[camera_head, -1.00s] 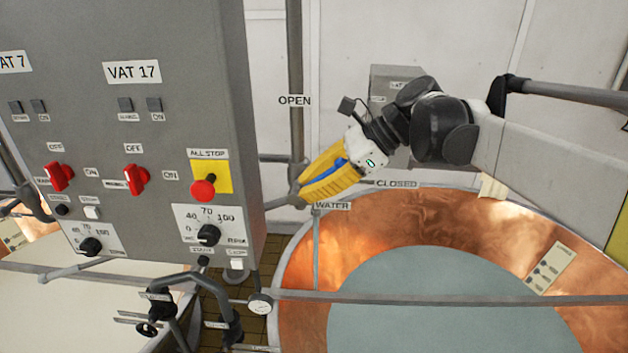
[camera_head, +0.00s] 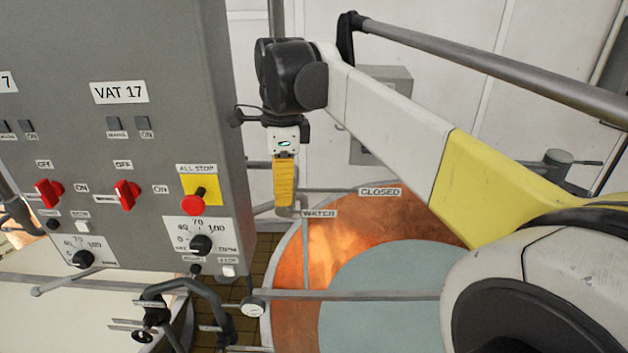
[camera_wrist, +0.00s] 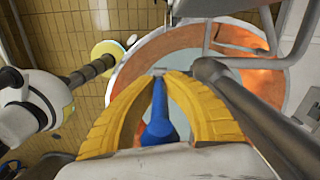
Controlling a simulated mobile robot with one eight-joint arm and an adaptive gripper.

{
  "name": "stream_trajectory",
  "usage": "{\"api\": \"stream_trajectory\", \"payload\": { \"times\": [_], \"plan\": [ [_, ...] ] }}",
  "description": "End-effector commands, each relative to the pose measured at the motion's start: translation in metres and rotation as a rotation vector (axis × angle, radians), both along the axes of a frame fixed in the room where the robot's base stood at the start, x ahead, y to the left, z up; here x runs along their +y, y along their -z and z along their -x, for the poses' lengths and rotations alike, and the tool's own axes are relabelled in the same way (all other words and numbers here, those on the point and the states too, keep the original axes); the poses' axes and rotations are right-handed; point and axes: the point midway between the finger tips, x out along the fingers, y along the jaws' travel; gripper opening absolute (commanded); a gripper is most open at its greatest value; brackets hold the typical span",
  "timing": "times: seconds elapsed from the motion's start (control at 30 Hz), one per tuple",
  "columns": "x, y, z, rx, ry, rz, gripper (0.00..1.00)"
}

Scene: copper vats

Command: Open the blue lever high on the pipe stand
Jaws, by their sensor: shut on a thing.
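My gripper (camera_head: 285,185) points down at the pipe stand, just right of the grey control panel. In the wrist view, the blue lever (camera_wrist: 158,120) lies between the two yellow fingers of my gripper (camera_wrist: 160,78), which are shut on it. In the head view the fingers hide the lever. The CLOSED label (camera_head: 380,192) and the WATER label (camera_head: 319,214) sit to the right of and below the fingers. The OPEN label is not visible now.
The control panel (camera_head: 130,60) with red switches and a red stop button (camera_head: 192,205) stands close on the left. A copper vat (camera_head: 290,270) lies below. A horizontal rail (camera_head: 350,295) crosses in front of it.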

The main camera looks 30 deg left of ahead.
Motion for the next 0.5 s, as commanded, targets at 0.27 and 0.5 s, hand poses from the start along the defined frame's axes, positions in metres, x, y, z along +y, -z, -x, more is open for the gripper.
{"api": "stream_trajectory", "payload": {
  "times": [0.27, 0.5],
  "plan": [
    [0.0024, 0.0009, 0.002, -0.027, -0.001, 0.053, 0.0],
    [0.0023, 0.0013, 0.002, -0.03, -0.001, 0.06, 0.0]
  ]
}}
